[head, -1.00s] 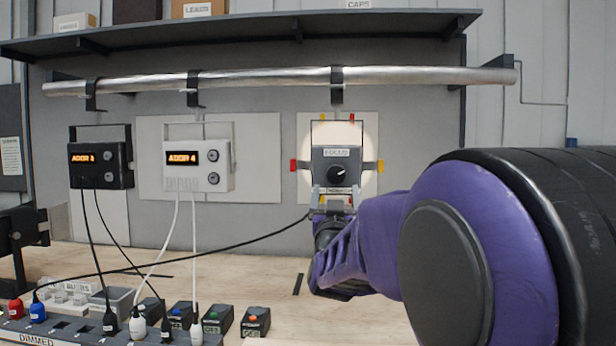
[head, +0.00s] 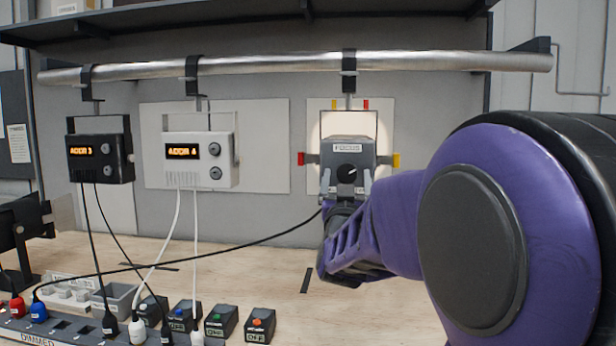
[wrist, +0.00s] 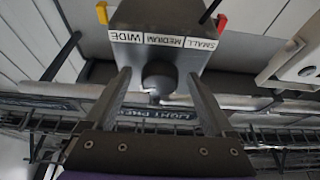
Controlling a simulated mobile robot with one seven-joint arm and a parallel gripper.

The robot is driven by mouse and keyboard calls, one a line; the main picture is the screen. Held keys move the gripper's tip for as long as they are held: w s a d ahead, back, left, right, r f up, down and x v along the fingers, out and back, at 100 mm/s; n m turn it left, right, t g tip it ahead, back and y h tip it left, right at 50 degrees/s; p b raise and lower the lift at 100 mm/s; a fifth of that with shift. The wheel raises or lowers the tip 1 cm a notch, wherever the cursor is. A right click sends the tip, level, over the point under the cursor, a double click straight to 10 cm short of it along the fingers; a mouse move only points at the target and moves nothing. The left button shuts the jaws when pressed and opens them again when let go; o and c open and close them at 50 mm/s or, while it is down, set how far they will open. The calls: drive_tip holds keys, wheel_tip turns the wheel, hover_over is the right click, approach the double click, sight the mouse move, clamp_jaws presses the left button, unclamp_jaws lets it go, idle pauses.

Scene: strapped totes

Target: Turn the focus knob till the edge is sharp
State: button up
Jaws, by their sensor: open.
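A dark grey lamp (head: 360,150) hangs from the rail, labelled FOCUS, with a round black knob (head: 347,173) on its front. My gripper (head: 346,182) is open below and in front of it, one fingertip on each side of the knob. The wrist view shows the lamp's face (wrist: 155,20) with a WIDE, MEDIUM, SMALL strip and a rounded dark knob (wrist: 160,76) between my spread fingers (wrist: 159,80). Gaps show on both sides. Behind the lamp, a light patch (head: 381,125) falls on a pale card; the lamp hides much of it, and its edge sharpness is unclear.
Red (head: 301,159) and yellow (head: 396,160) tabs flank the lamp. A white box (head: 200,160) and black box (head: 99,158) hang to the left, with cables running down to a power strip (head: 60,335). The bench between is mostly clear.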

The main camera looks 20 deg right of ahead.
drive_tip(key=shift+c, duration=0.2)
drive_tip(key=c, duration=1.3)
drive_tip(key=m+b, duration=0.1)
drive_tip(key=b, duration=0.1)
drive_tip(key=shift+a+f+m+h+b, duration=0.1)
drive_tip(key=shift+f+m+h+b, duration=0.1)
drive_tip(key=shift+m+h+b, duration=0.2)
drive_tip(key=m+g+h+b, duration=0.1)
drive_tip(key=m, duration=0.1)
drive_tip(key=shift+r+m+b, duration=0.1)
drive_tip(key=shift+m+b, duration=0.2)
drive_tip(key=shift+b, duration=0.05)
drive_tip(key=shift+r+m+g+h, duration=0.2)
drive_tip(key=shift+m+g+h, duration=0.15)
drive_tip(key=shift+m, duration=0.45)
drive_tip(key=o, duration=1.3)
drive_tip(key=shift+o, duration=0.2)
drive_tip(key=shift+f, duration=0.15)
